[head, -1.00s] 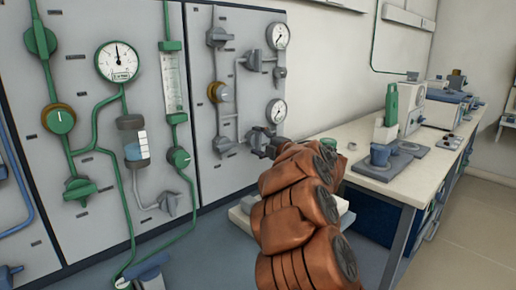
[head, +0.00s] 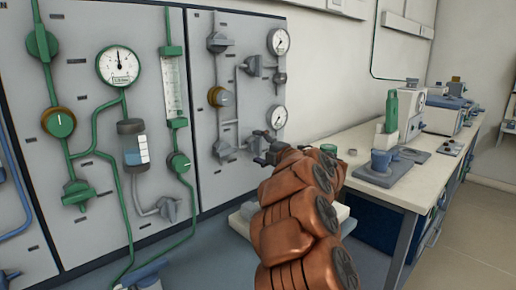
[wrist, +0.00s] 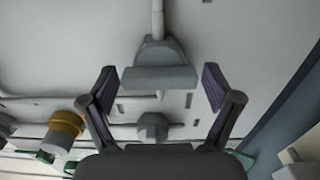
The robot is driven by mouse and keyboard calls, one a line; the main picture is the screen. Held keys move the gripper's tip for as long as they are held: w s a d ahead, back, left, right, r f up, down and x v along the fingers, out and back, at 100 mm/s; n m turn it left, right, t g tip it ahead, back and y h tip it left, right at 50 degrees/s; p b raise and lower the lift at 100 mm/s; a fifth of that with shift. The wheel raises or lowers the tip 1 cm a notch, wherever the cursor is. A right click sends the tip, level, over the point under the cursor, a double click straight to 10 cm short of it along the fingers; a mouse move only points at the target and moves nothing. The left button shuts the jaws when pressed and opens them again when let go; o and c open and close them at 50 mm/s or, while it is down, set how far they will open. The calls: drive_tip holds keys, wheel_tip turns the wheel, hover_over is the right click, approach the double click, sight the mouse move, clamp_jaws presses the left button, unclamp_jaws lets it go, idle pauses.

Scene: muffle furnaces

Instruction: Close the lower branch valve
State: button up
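The grey lower branch valve (head: 262,136) is on the right grey panel, by the lower gauge and partly hidden by my gripper in the head view. My gripper (head: 263,158) is close to the panel there. In the wrist view, a grey valve handle (wrist: 160,76) with a pipe rising behind it appears between the spread fingers of my gripper (wrist: 158,90). It looks like the same valve. The fingers are apart with a gap on both sides of the handle. Contact is not visible.
Another grey valve (head: 223,149) is left of my gripper, below a brass knob (head: 220,97). Gauges (head: 277,117) are close above. A workbench (head: 405,190) with instruments stands to the right. The left panel (head: 95,215) carries green pipes and valves.

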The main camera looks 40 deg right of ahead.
idle(0.3)
drive_tip(key=s, duration=1.2)
drive_tip(key=shift+a, duration=0.1)
drive_tip(key=shift+a, duration=0.1)
idle(0.5)
